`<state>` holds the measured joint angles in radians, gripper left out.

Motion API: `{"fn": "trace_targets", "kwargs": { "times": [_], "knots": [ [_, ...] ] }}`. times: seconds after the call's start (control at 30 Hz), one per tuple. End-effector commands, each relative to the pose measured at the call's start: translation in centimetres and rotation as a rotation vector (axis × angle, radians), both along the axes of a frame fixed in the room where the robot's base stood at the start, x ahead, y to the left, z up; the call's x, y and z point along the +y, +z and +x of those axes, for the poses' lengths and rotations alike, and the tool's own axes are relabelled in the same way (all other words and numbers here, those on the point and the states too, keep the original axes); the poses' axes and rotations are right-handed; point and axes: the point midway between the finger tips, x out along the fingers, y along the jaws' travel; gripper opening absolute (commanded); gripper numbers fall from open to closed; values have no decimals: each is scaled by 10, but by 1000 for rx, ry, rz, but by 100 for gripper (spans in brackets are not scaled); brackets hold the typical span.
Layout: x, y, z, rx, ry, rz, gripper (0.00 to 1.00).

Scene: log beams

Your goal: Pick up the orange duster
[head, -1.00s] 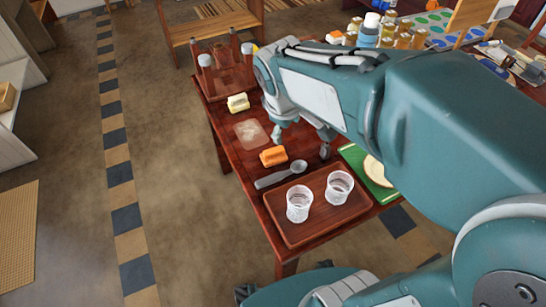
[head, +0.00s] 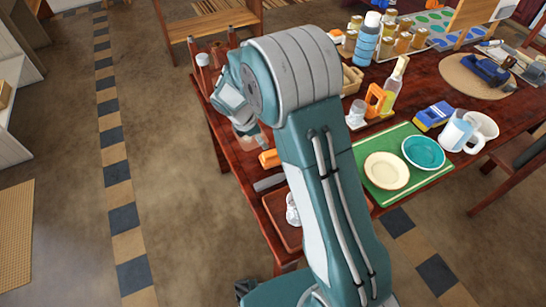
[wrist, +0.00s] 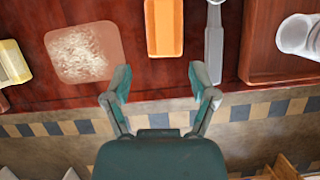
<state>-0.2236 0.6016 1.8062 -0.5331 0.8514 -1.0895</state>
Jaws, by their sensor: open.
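The orange duster (wrist: 164,27) is a small orange block lying on the dark red wooden table (wrist: 220,86), near its edge. In the head view the duster (head: 269,158) shows just left of my arm, partly covered by it. My gripper (wrist: 160,84) is open and empty in the wrist view. Its two fingers are spread apart, below the duster in the picture and not touching it. The duster lies roughly in line with the gap between the fingers.
In the wrist view a pale, speckled square (wrist: 84,53) and a yellow block (wrist: 13,62) lie left of the duster. A grey spoon-like tool (wrist: 214,42) lies close on its right. Beyond it is a brown tray (wrist: 262,70) with a clear glass (wrist: 296,34).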

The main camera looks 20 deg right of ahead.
Motion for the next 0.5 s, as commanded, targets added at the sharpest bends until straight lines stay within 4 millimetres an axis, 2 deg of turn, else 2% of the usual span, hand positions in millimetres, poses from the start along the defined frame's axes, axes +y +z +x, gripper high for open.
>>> {"fn": "trace_targets", "kwargs": {
  "times": [0.1, 0.2, 0.5],
  "knots": [
    [-9, -21, 0, 4, -3, 0, 74],
    [-14, -33, 0, 2, -3, 1, 74],
    [-24, -54, -1, 2, -5, 1, 74]
  ]
}}
